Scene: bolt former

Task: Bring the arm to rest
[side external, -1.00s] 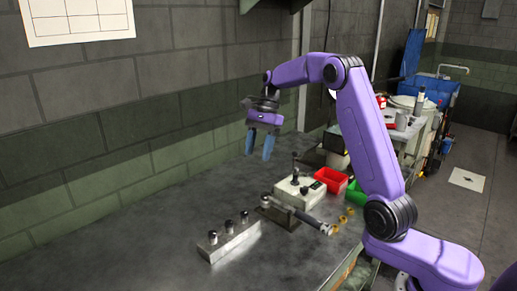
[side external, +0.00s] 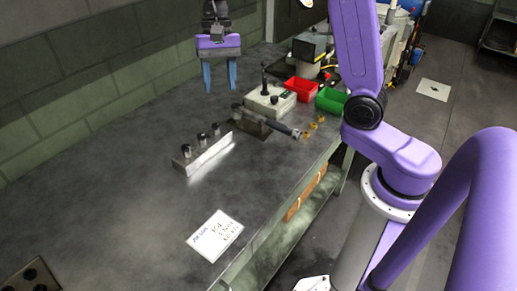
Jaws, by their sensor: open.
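My gripper (side external: 219,88) is in the upper middle of the side external view, with its two blue fingers pointing down and spread apart. Nothing is between them. It hangs in the air above the grey workbench (side external: 110,205), to the left of a pale control box (side external: 268,104) and beyond a metal block (side external: 205,155) with several dark-topped cylinders on it. It touches none of these. My purple upper arm runs out of the top of the picture, so the links joining it to the gripper are partly hidden.
A dark cylindrical tool (side external: 270,121) lies in front of the control box. Several brass-coloured pieces (side external: 313,126) lie near its end. A red bin (side external: 304,90) and a green bin (side external: 331,100) stand behind. A written card (side external: 215,236) lies on the clear front bench.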

